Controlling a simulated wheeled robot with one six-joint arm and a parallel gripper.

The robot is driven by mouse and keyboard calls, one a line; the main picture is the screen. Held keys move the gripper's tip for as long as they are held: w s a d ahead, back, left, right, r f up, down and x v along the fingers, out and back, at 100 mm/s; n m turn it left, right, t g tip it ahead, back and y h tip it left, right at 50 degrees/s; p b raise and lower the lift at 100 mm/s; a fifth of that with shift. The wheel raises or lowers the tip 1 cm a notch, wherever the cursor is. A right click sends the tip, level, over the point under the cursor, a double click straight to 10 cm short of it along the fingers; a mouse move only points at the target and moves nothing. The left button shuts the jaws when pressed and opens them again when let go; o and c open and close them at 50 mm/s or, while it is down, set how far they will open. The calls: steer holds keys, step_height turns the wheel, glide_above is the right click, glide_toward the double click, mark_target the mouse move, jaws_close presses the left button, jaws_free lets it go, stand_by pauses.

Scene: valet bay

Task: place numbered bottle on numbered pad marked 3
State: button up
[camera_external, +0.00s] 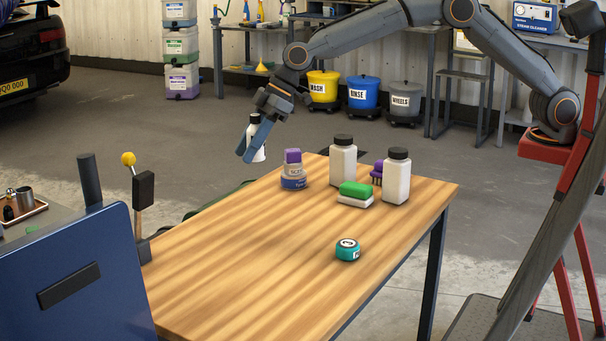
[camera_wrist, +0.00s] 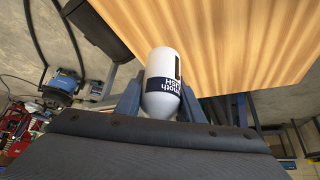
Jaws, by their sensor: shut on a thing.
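My gripper (camera_external: 252,150) is shut on a white bottle (camera_external: 258,153), held raised near the table's far left edge in the external view. In the wrist view the bottle (camera_wrist: 163,70) shows a dark label band with white lettering, between the two blue-grey fingers (camera_wrist: 160,98). A dark mark on its side is cut by the view angle, and I cannot read a number. No numbered pad is recognisable in either view.
The wooden table (camera_external: 230,265) holds a purple-capped grey bottle (camera_external: 293,178), two white black-capped bottles (camera_external: 343,165) (camera_external: 397,182), a green sponge block (camera_external: 356,191), a purple brush (camera_external: 377,171) and a teal tin (camera_external: 348,252). The table's near left is clear.

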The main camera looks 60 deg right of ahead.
steer(key=shift+s+a+r, duration=0.1)
steer(key=shift+s+r, duration=0.15)
steer(key=shift+s, duration=0.05)
steer(key=s+a+f+n+g+y+p, duration=0.1)
steer(key=s+f+n+g, duration=0.1)
steer(key=s+n, duration=0.35)
steer(key=s+a+f+n+g+p, duration=0.1)
steer(key=s+a+n+g, duration=0.1)
steer(key=s, duration=0.6)
steer(key=n+g+h+p, duration=0.2)
steer(key=n+g, duration=0.2)
steer(key=n, duration=0.5)
glide_above(351, 248)
steer(key=f, duration=0.2)
steer(key=shift+m, duration=0.25)
step_height(351, 248, down, 9)
steer(key=p, duration=0.2)
steer(key=shift+p, duration=0.3)
steer(key=o, duration=1.1)
steer(key=shift+f, duration=0.1)
